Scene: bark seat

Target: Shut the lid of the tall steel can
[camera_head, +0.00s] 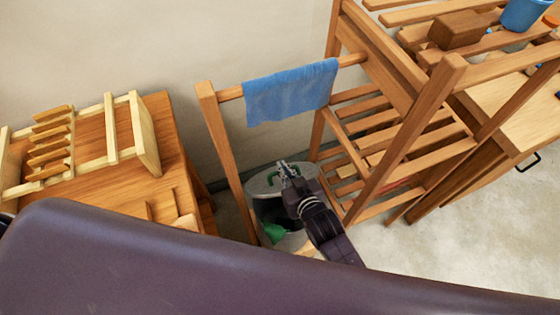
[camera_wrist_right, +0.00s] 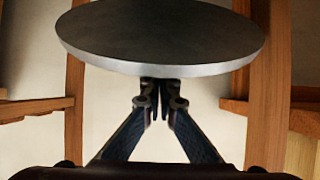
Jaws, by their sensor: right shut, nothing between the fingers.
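The tall steel can (camera_head: 292,241) stands on the floor below the towel rail, partly hidden by my right arm. In the right wrist view the lid (camera_wrist_right: 160,40) is a broad dark disc with a pale metal rim. My right gripper (camera_head: 284,166) is at the lid in the head view; its fingers (camera_wrist_right: 160,108) are shut and empty, close by the rim. I cannot tell whether they touch it. My left gripper is not in view.
Wooden rail posts (camera_head: 228,160) stand close around the can, with a blue towel (camera_head: 291,91) on the rail. A slatted wooden rack (camera_head: 400,150) is to the right, a wooden table (camera_head: 172,140) to the left. Something green (camera_head: 273,232) shows at the can. Bare floor lies at lower right.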

